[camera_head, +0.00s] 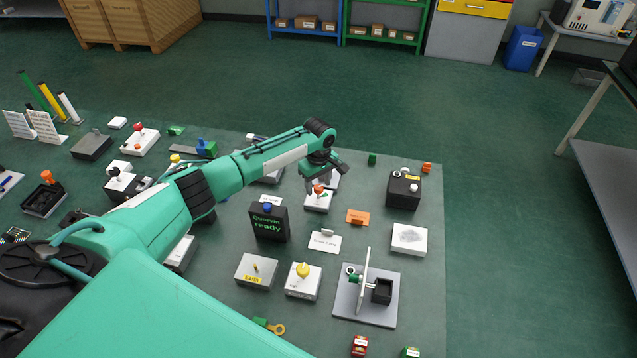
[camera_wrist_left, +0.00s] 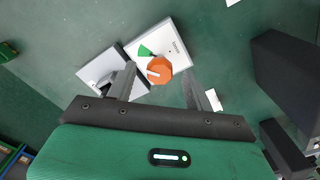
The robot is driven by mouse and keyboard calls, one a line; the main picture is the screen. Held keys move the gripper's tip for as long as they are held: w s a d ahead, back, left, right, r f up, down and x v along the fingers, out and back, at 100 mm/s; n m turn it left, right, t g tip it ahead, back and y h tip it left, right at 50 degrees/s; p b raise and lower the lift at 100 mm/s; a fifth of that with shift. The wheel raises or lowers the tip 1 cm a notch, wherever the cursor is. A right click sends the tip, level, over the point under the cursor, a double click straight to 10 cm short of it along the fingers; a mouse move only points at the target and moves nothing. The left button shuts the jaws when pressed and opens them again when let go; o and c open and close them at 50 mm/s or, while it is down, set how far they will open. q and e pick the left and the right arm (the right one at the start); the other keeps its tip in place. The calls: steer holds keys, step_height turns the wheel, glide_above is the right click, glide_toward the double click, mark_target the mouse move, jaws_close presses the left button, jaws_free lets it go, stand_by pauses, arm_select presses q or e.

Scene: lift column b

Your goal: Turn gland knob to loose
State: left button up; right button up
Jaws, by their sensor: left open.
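An orange knob (camera_wrist_left: 159,70) with a white pointer mark sits on a white box (camera_wrist_left: 174,36) with a green wedge beside the knob, in the left wrist view. The white mark lies on the knob's left part, and the wedge is at its upper left. The knob also shows in the head view (camera_head: 318,189), below my left gripper (camera_head: 322,180). My left gripper is open and empty, and in the wrist view its fingers (camera_wrist_left: 160,88) appear on either side of the knob. I cannot tell whether they touch it. My right gripper is not in view.
A black "Quorvin ready" display (camera_head: 269,222) stands close by at the lower left. A white card (camera_head: 325,241), an orange block (camera_head: 358,217) and a black box (camera_head: 403,190) are nearby. A yellow-knobbed box (camera_head: 303,281) and a grey stand (camera_head: 367,310) are nearer the front.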

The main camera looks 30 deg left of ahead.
arm_select(q)
steer(key=shift+f, duration=0.35)
steer(key=c, duration=1)
steer(key=shift+o, duration=0.2)
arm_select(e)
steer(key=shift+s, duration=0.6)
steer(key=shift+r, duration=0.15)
